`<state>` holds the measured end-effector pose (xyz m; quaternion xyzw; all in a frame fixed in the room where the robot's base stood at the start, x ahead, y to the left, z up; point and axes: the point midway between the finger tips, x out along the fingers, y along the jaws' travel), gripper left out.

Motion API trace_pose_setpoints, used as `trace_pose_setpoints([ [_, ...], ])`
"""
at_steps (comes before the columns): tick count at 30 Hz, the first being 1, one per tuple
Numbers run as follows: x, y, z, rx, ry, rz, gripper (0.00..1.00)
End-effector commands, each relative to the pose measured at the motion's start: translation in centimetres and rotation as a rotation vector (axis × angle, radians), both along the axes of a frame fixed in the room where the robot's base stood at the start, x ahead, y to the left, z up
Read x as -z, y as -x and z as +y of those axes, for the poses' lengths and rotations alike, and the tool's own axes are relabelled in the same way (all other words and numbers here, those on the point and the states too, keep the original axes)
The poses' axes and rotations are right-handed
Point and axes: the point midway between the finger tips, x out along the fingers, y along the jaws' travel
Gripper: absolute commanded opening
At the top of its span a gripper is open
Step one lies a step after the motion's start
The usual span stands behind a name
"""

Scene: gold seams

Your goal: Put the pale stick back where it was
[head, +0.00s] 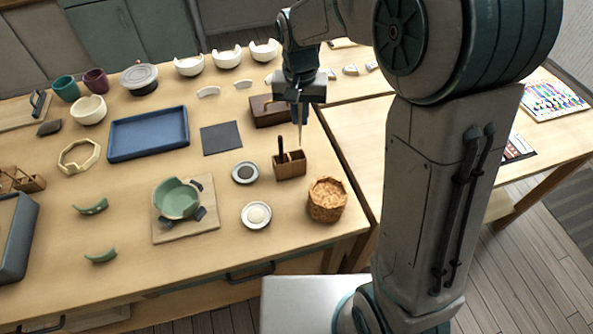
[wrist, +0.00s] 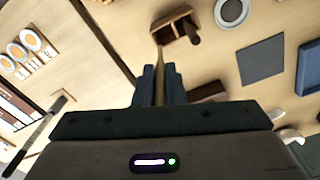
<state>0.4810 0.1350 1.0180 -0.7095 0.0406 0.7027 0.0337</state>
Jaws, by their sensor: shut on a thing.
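My gripper (head: 299,112) is shut on the pale stick (head: 300,134), which hangs tip down from the fingers. In the wrist view the pale stick (wrist: 159,60) shows between the blue fingers (wrist: 160,78). A small wooden holder (head: 291,171) with compartments stands on the table just below and slightly left of the stick. A dark stick (head: 281,148) stands in its left compartment; the right compartment looks empty. The wrist view also shows the holder (wrist: 163,28) ahead of the stick tip. The stick appears apart from the holder, though its exact height is hard to tell.
A cork-like round pot (head: 327,200) stands at the front right of the holder. Small dishes (head: 245,173) (head: 256,215) lie to its left. A brown box (head: 268,111) stands behind, near my gripper. A dark mat (head: 221,138) and blue tray (head: 148,134) lie further left.

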Motion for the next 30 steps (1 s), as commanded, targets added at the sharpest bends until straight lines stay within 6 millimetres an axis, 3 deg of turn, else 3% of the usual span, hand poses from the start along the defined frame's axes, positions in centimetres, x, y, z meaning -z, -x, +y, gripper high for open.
trace_pose_setpoints([
  [3,1.0,0.5,0.8,0.002,-0.010,0.013,0.00],
  [9,4.5,0.5,0.7,0.005,-0.010,0.014,0.00],
  [20,8.7,0.4,0.5,0.006,-0.009,0.012,0.00],
  [30,9.4,0.3,0.5,0.006,-0.010,0.008,0.00],
])
